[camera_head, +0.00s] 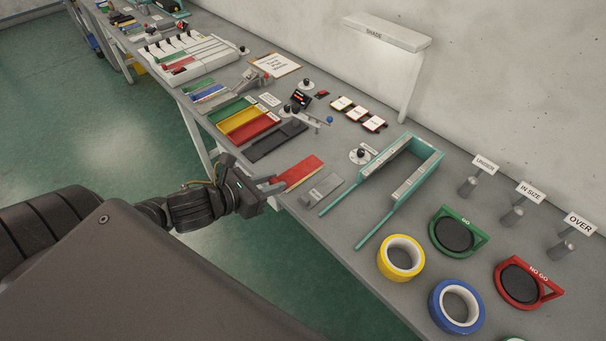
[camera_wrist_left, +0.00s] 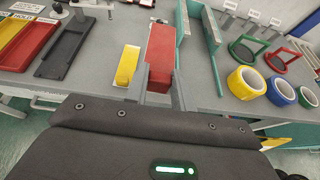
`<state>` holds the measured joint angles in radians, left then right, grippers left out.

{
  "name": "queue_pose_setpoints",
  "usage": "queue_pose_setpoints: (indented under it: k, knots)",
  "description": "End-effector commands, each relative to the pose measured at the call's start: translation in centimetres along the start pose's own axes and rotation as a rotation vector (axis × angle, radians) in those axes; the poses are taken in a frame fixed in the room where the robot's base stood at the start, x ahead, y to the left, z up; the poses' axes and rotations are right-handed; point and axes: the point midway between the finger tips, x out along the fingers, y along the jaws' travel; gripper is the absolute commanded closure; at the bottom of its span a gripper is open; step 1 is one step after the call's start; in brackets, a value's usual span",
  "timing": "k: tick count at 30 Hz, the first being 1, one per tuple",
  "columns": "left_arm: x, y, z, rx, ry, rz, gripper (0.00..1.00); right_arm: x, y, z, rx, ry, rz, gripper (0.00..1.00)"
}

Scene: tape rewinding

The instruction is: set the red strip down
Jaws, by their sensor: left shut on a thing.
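The red strip (camera_head: 298,172) is a flat red bar near the front edge of the table, left of a grey block (camera_head: 322,188). My left gripper (camera_head: 272,185) reaches in from the left and is shut on its near end. In the left wrist view the red strip (camera_wrist_left: 161,48) points away from me between the two fingers (camera_wrist_left: 160,86). Whether its underside touches the table cannot be told. A yellow piece (camera_wrist_left: 127,66) lies just left of the strip in the wrist view. My right gripper is not in view.
Left of the strip are green (camera_head: 232,108), yellow (camera_head: 243,123), red (camera_head: 255,131) and black (camera_head: 277,141) trays. A teal frame (camera_head: 431,158) stands to the right. Yellow (camera_head: 401,258) and blue (camera_head: 457,306) tape rolls lie farther right. Bare table lies between the black tray and the strip.

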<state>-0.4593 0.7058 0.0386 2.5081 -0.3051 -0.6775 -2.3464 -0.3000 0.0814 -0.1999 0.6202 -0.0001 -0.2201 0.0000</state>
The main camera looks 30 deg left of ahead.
Motion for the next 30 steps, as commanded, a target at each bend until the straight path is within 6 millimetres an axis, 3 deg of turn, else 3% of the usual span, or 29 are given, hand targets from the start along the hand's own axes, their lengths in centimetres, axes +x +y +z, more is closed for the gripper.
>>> queue_pose_setpoints:
  k: [24,30]
  knots:
    - [-0.1,1.2,0.0,-0.014,0.001,0.037,0.97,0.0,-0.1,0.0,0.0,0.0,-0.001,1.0]
    - [1.2,2.4,-1.0,-0.005,0.0,0.036,0.97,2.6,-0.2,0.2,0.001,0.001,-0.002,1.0]
